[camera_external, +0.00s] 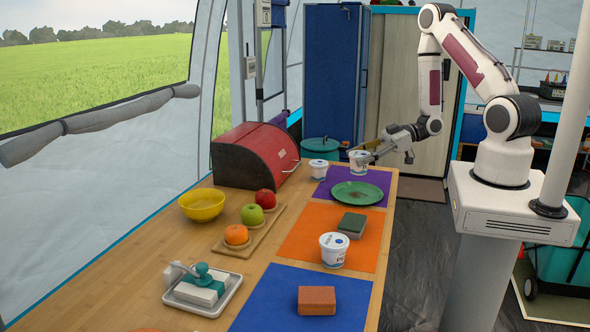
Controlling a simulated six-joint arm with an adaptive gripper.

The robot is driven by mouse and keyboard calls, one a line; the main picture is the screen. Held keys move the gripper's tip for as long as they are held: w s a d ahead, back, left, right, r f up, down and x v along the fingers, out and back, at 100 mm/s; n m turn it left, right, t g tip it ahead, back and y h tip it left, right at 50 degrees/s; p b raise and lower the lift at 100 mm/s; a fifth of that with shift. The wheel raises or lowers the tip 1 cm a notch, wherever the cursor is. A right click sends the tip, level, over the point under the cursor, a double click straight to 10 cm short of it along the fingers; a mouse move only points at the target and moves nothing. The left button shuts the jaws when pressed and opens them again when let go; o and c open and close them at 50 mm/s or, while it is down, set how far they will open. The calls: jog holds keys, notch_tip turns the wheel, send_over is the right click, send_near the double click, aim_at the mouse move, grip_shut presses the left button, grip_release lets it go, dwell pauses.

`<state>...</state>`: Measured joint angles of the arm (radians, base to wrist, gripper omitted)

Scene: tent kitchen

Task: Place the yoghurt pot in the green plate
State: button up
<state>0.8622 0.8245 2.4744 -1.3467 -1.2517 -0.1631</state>
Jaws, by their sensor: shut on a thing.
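A white yoghurt pot (358,166) is at the far end of the table, behind the green plate. My gripper (370,157) comes in from the right and is shut on this pot at its upper part. The pot is upright; whether it touches the purple mat or hangs slightly above it, I cannot tell. The green plate (356,193) lies on the purple mat, a little nearer the camera than the held pot, and is empty. Two more yoghurt pots stand on the table: one (318,173) left of the held pot, one (332,254) on the orange mat.
A green-grey sponge (351,226) lies on the orange mat in front of the plate. A red bread box (250,157), fruit on a board (228,250) and a yellow bowl (202,206) stand to the left. A brick (316,300) lies on the blue mat.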

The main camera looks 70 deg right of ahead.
jog(key=shift+f, duration=1.9)
jog(key=shift+f, duration=2.05)
jog(key=shift+f, duration=0.1)
jog(key=o, duration=1.2)
jog(key=shift+v, duration=6)
